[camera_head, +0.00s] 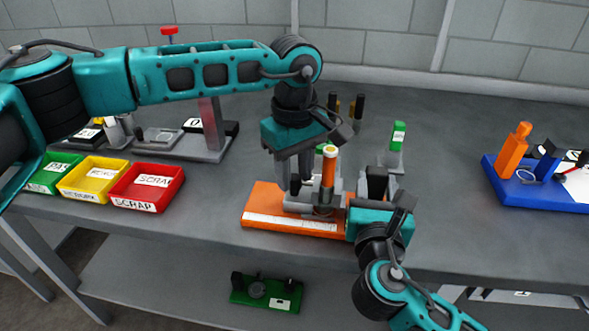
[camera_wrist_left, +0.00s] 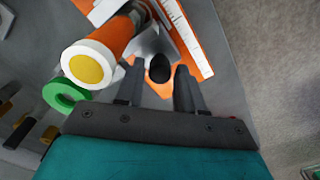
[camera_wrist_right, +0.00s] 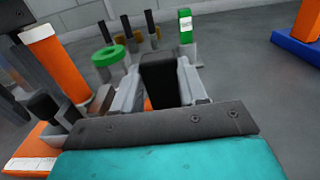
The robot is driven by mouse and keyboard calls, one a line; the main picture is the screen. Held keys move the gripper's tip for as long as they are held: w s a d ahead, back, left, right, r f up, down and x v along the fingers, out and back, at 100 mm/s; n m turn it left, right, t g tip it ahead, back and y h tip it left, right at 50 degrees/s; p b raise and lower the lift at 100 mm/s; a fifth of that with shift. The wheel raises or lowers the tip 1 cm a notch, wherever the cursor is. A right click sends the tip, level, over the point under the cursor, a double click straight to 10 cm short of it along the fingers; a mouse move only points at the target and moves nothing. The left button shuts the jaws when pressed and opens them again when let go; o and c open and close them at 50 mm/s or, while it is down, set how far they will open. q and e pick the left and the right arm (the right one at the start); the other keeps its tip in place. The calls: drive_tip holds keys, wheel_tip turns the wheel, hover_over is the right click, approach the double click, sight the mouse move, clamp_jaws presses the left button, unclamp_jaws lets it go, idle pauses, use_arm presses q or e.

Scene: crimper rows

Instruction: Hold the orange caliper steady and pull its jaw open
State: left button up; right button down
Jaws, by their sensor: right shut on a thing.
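The orange caliper (camera_head: 262,205) lies on the bench, an orange base with a white scale along its front edge. An orange post with a white and yellow top (camera_head: 328,168) stands at it; the post also shows in the left wrist view (camera_wrist_left: 105,45). My left gripper (camera_head: 294,188) points down over the base. Its fingers are apart, with a black knob (camera_wrist_left: 160,68) showing between their tips; contact cannot be seen. My right gripper (camera_head: 374,188), at the caliper's right end, is shut on a black block (camera_wrist_right: 160,78). The jaw's contact faces are hidden.
Green, yellow (camera_head: 92,180) and red (camera_head: 147,187) bins stand at left. A green ring (camera_wrist_right: 108,55) and a green-topped block (camera_head: 397,135) stand behind the caliper. A blue tray (camera_head: 535,193) sits at right. The bench between caliper and tray is clear.

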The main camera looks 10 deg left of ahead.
use_arm(q)
drive_tip(key=shift+c, duration=0.4)
clamp_jaws()
drive_tip(key=shift+w+a, duration=0.1)
drive_tip(key=shift+a, duration=1.4)
drive_tip(key=shift+o, duration=0.4)
unclamp_jaws()
use_arm(e)
drive_tip(key=shift+d, duration=0.1)
use_arm(q)
wheel_tip(320, 180, up, 12)
